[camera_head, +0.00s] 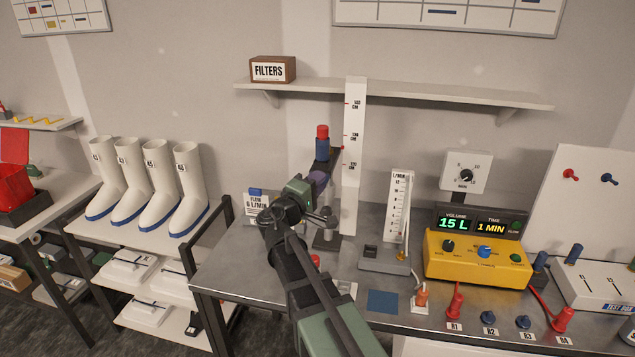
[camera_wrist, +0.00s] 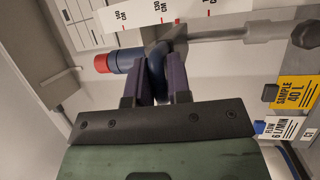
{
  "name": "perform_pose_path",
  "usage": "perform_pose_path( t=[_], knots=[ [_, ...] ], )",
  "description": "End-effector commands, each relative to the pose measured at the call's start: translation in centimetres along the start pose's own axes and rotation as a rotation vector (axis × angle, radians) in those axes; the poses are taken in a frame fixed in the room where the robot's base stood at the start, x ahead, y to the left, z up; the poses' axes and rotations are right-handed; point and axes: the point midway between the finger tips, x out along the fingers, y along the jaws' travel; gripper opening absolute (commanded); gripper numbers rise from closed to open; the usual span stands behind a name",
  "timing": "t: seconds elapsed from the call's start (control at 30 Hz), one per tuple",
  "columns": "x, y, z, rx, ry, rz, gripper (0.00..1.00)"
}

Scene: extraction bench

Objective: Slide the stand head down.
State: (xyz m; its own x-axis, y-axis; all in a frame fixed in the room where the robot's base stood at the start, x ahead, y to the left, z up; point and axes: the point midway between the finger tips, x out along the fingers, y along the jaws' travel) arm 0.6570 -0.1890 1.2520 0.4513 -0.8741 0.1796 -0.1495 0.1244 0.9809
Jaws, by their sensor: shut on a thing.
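The sampling stand has a tall white scale column (camera_head: 353,120) marked in CM and a dark base (camera_head: 330,240) on the bench. The stand head carries a blue cylinder with a red cap (camera_head: 322,143), upright beside the column at about its middle marks. My gripper (camera_head: 325,178) reaches up from the front and is shut on the head's dark blue part, just below the cylinder. In the wrist view my gripper's purple fingers (camera_wrist: 160,72) pinch that part, and the blue cylinder with its red end (camera_wrist: 118,62) sticks out to the left. The fingers partly hide the held part.
A flowmeter (camera_head: 398,215) and a yellow pump (camera_head: 478,262) stand right of the stand. A shelf with a FILTERS box (camera_head: 272,70) is on the wall behind. A FLOW card (camera_head: 255,203) and, in the wrist view, a SAMPLE card (camera_wrist: 297,92) are close by. White boots (camera_head: 150,185) stand left.

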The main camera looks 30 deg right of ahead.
Motion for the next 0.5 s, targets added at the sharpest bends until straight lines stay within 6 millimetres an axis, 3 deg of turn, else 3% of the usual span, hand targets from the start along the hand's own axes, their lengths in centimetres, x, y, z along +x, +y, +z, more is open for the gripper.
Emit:
perform_pose_path(
  t=[0.03, 0.2, 0.5],
  knots=[
    [-0.6, -3.0, 0.3, 0.0, 0.0, 0.0, 0.0],
    [-1.3, -6.9, 0.6, 0.0, -0.001, 0.0, 0.0],
    [-1.9, -10.3, 0.8, 0.0, -0.001, 0.001, 0.0]
  ],
)
